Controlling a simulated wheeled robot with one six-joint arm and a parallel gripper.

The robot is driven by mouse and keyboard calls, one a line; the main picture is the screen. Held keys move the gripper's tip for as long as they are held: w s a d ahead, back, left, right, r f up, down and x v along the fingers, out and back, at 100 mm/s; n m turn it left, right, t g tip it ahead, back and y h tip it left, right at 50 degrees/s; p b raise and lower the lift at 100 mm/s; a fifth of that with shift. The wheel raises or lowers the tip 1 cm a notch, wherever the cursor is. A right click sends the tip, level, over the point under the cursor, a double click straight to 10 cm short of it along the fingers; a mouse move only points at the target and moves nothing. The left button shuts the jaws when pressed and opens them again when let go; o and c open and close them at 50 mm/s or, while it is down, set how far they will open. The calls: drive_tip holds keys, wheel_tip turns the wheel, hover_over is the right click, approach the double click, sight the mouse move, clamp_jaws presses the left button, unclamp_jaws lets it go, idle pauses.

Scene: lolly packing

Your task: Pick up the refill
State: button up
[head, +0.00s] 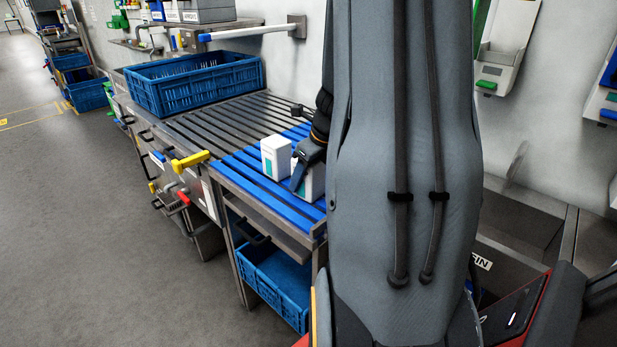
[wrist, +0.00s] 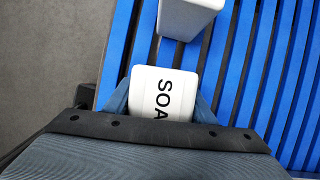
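A white box (wrist: 165,92) with the black letters "SOA" showing on its top stands between the fingers of my gripper (wrist: 163,106) in the wrist view. One finger lies along each side of it. The lower fingertips are hidden, so I cannot tell whether they press on it. In the head view this box (head: 316,184) stands on the blue slats, partly hidden behind my gripper (head: 299,176) and arm. A second, similar white box (head: 275,157) stands just left of it, upright and apart from my gripper; it also shows at the top of the wrist view (wrist: 187,17).
The slatted table (head: 262,187) has free room behind the boxes. A blue crate (head: 190,88) stands at its far end. A yellow handle (head: 190,160) sticks out at the table's left edge. Another blue crate (head: 290,303) is underneath. Open floor lies left.

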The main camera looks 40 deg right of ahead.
drive_tip(key=c, duration=0.6)
drive_tip(key=shift+o, duration=0.2)
wheel_tip(320, 180, up, 10)
drive_tip(key=shift+f, duration=0.1)
drive_tip(key=shift+s, duration=0.1)
